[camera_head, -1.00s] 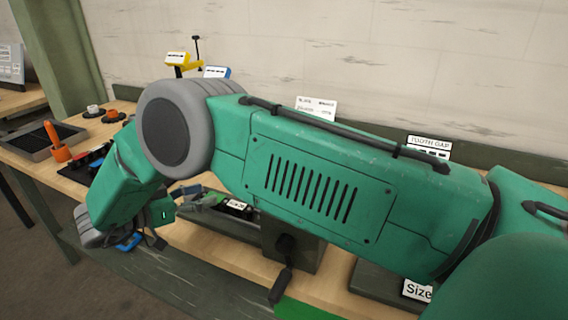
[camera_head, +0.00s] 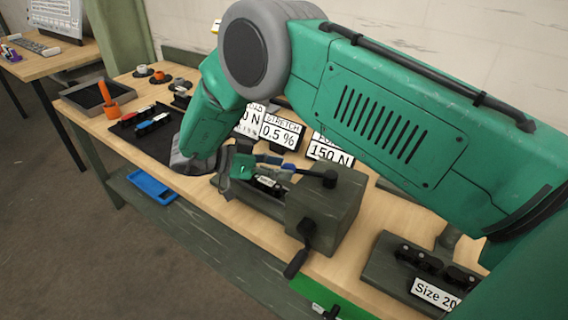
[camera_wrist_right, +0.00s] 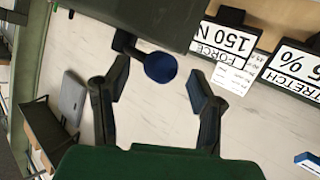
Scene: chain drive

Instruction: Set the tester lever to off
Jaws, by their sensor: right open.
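The tester is a dark grey-green block (camera_head: 343,205) on the workbench, with a black crank hanging at its front. A lever with a round blue knob (camera_wrist_right: 160,67) shows in the right wrist view, reaching from the dark block at the top. In the head view a dark rod with a blue end (camera_head: 289,167) lies over the tester's top. My right gripper (camera_wrist_right: 157,80) is open, its two fingers on either side of the knob, with gaps visible. In the head view the right gripper (camera_head: 266,162) is partly hidden beside the tester. My left gripper is out of view.
Display signs reading 150 N (camera_head: 329,150) and 0.5 % (camera_head: 278,134) stand behind the tester. A block labelled Size 20 (camera_head: 395,265) is at the right. A blue tray (camera_head: 152,187) lies on the lower shelf.

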